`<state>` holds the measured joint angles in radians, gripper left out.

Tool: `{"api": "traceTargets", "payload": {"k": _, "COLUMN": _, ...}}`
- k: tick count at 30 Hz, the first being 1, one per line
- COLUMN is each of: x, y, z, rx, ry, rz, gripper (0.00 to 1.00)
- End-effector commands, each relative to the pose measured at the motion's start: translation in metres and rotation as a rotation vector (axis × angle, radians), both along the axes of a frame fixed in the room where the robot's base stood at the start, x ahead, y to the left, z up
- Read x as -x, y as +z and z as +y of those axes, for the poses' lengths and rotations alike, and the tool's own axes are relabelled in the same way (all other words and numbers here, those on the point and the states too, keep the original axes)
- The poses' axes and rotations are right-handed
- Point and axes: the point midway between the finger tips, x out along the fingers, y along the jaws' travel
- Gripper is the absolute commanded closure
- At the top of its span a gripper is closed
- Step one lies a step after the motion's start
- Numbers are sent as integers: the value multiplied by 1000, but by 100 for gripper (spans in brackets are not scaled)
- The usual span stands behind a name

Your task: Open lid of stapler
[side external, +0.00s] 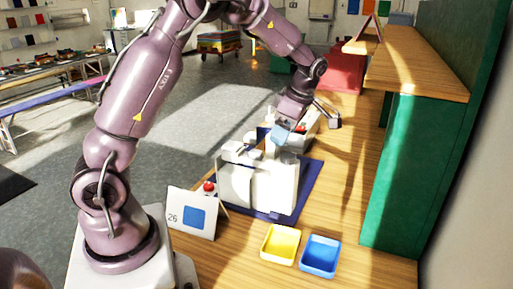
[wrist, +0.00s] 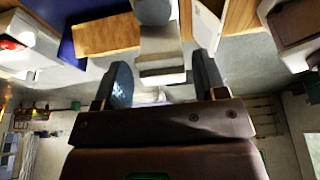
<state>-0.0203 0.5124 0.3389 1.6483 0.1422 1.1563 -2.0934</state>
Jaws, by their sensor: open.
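A yellow tray (side external: 280,244) and a blue tray (side external: 320,256) stand at the table's front. A card with 26 and a blue square (side external: 192,212) stands left of them. A green-sided wooden shelf (side external: 405,170) bounds the right. Bare wood (side external: 340,165) lies between mat and shelf.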

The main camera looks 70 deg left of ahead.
Motion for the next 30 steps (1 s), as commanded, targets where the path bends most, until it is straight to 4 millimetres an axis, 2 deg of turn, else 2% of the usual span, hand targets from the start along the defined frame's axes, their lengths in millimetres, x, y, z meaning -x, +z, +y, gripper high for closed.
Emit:
{"api": "traceTargets", "payload": {"k": 21, "x": 0, "y": 51, "z": 0, "rx": -1, "ry": -1, "rz": -2, "gripper": 35}}
{"api": "traceTargets", "payload": {"k": 30, "x": 0, "y": 56, "z": 0, "rx": 0, "ry": 0, "rz": 0, "gripper": 35}}
